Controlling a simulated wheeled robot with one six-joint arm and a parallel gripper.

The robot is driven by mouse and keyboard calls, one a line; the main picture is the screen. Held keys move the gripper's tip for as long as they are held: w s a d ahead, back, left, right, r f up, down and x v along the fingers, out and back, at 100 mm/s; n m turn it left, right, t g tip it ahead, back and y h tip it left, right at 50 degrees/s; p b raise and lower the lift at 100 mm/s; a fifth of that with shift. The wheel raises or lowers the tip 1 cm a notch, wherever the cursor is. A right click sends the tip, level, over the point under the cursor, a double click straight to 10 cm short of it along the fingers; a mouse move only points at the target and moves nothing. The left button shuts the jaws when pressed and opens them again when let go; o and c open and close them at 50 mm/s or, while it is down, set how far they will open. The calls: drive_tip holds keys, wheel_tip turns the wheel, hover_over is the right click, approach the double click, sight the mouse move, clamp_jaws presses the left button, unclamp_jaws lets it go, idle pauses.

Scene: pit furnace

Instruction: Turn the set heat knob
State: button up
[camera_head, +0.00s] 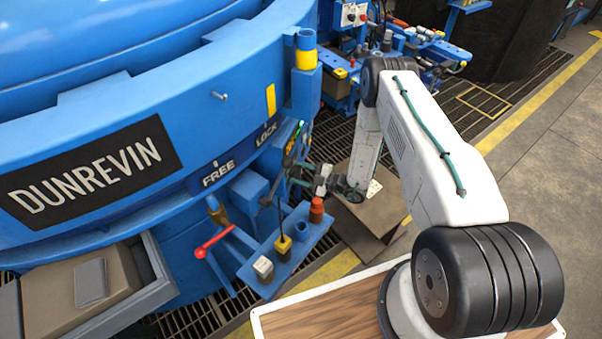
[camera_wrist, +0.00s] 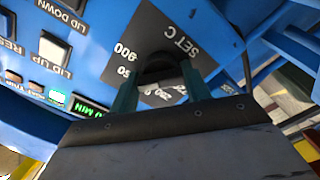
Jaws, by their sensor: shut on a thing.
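The set heat knob (camera_wrist: 158,68) is a dark round knob on a dark dial plate (camera_wrist: 187,28) marked "SET C", in the wrist view. Numbers are printed around it, partly hidden by the knob and my fingers. My gripper (camera_wrist: 160,83) has its two teal fingers on either side of the knob and is shut on it. In the head view my gripper (camera_head: 301,172) reaches the side of the blue furnace's control panel. The knob itself cannot be made out there.
Beside the dial are LID UP and LID DOWN buttons (camera_wrist: 54,48) and a green-lit display (camera_wrist: 90,107). In the head view a blue shelf (camera_head: 262,280) with small blocks and a red-knobbed lever (camera_head: 214,241) lie close to my arm.

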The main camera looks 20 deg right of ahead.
drive_tip(key=shift+d, duration=0.1)
idle(0.3)
drive_tip(key=o, duration=1)
drive_tip(key=v, duration=0.7)
drive_tip(key=shift+s+d, duration=0.25)
drive_tip(key=shift+d, duration=0.05)
